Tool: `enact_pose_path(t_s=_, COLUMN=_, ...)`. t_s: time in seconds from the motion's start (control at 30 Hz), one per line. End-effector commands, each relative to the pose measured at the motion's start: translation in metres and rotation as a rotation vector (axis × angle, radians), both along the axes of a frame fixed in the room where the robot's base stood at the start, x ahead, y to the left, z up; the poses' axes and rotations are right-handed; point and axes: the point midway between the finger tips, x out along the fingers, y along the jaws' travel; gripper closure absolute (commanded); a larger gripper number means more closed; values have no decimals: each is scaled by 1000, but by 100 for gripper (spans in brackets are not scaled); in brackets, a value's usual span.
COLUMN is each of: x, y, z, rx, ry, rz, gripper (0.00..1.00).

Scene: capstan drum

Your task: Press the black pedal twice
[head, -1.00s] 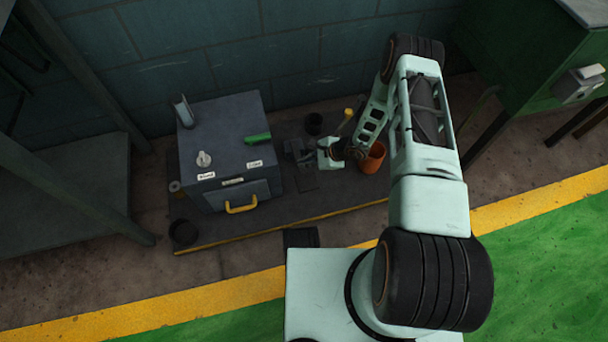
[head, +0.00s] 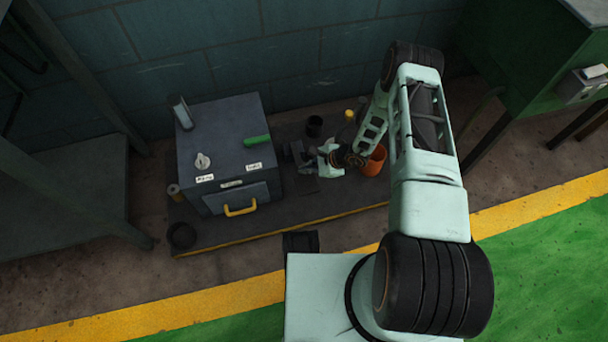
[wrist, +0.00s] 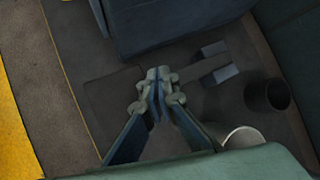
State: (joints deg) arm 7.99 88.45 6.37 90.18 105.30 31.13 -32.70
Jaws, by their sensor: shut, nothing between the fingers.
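The black pedal seems to be the low dark assembly on the floor platform, right of the grey box. It has a flat dark plate (wrist: 108,98) and a bar running back to a small grey bracket (wrist: 216,62). In the head view the plate (head: 303,186) lies in front of the bracket. My gripper (wrist: 157,78) is shut and empty, its fingertips over the plate's edge by the front end of the bar, which they partly hide. In the head view my gripper (head: 310,159) is beside the assembly. I cannot tell whether it touches the pedal.
The grey box (head: 220,135) with a white knob, green handle and yellow drawer handle (head: 240,208) stands left of the pedal. An orange pot (head: 375,160) is close by my wrist at right. A dark cup (head: 314,126) stands behind.

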Motion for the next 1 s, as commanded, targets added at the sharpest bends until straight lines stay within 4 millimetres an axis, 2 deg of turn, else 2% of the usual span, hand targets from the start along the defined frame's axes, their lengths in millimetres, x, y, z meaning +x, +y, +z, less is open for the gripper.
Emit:
enact_pose_path(t_s=0.57, x=0, y=0, z=0, rx=0, ry=0, rz=0, gripper=100)
enact_pose_path(t_s=1.0, x=-2, y=0, z=-8, rx=0, ry=0, rz=0, gripper=100)
